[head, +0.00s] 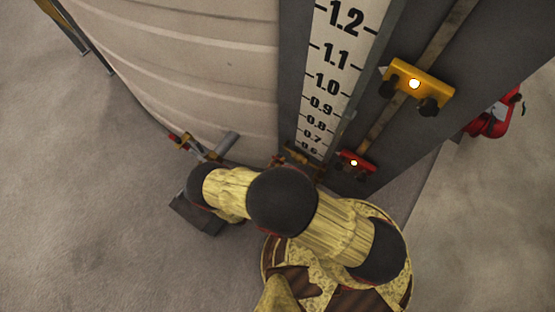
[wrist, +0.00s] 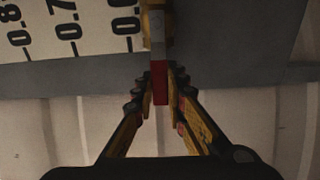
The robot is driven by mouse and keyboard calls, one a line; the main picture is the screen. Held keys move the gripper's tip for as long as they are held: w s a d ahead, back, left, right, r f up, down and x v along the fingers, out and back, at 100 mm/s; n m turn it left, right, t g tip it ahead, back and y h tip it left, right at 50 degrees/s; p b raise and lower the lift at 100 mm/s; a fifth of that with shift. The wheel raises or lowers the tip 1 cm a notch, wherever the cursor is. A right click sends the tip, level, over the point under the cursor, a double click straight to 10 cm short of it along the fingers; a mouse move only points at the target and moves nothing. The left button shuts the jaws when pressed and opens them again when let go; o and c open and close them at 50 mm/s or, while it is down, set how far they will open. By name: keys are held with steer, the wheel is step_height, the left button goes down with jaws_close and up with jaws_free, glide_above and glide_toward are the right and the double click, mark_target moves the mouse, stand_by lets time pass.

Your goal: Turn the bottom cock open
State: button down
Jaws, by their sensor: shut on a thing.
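The bottom cock shows in the wrist view as a brass-yellow body (wrist: 157,22) at the top, beside the 0.6 end of the scale. Its lever (wrist: 159,80) has a grey shank and a red end and points down the picture toward my gripper (wrist: 160,97). The two fingers are closed in on either side of the red end. In the head view a brass fitting (head: 296,156) shows at the foot of the scale, partly covered by my arm.
The numbered scale (head: 333,80) runs up a dark grey panel beside a pale ribbed tank (head: 200,70). A yellow slider (head: 418,87) and a red slider (head: 355,163) with lit lamps sit right of the scale. A pipe stub (head: 228,142) sticks out at the tank's foot.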

stand_by(0.3)
steer(key=c, duration=1.8)
jaws_free()
steer(key=shift+o, duration=0.2)
steer(key=shift+s, duration=0.1)
steer(key=v, duration=1.2)
steer(key=shift+a, duration=0.15)
